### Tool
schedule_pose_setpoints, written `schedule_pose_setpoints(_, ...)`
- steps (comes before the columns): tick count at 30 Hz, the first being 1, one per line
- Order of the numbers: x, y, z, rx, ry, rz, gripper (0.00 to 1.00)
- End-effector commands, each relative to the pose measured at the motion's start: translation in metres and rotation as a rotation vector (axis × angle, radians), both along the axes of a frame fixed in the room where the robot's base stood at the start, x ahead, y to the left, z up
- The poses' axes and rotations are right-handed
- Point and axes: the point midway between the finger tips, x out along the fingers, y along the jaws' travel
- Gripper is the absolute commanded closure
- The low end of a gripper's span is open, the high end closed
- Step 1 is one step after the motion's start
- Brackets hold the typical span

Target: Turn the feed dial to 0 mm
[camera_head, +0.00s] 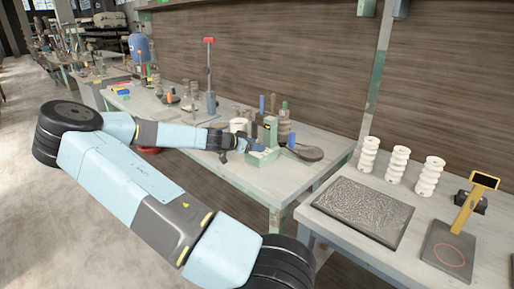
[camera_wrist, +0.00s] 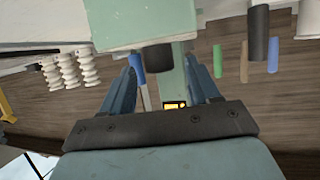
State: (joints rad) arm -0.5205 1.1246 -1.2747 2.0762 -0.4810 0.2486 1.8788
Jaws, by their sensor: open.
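A pale green machine (camera_head: 270,131) stands on the bench, with a low green box (camera_head: 262,158) at its foot. In the wrist view, seen upside down, the green box (camera_wrist: 140,22) fills the top. A short dark round knob (camera_wrist: 157,58), which looks like the feed dial, sticks out of it. A small yellow display (camera_wrist: 174,104) shows on the machine, its reading too small to make out. My gripper (camera_head: 242,145) is open beside the machine; in the wrist view its fingers (camera_wrist: 160,68) stand on either side of the knob, with gaps. I cannot tell its setting.
A white cup (camera_head: 238,125) and several coloured-handled tools (camera_head: 284,110) stand close around the machine. A dark round plate (camera_head: 305,152) lies to its right. A second table holds white ribbed columns (camera_head: 398,163), a textured slab (camera_head: 358,208) and a yellow-posted scale (camera_head: 447,250).

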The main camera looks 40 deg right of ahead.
Motion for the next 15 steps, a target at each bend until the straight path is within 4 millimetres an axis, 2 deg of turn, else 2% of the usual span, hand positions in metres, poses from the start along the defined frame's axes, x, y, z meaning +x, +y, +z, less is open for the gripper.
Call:
schedule_pose_setpoints(6, -0.002, -0.02, -0.009, 0.0, 0.001, -0.001, 0.39)
schedule_pose_setpoints(15, -0.003, -0.025, -0.011, 0.001, -0.001, 0.0, 0.39)
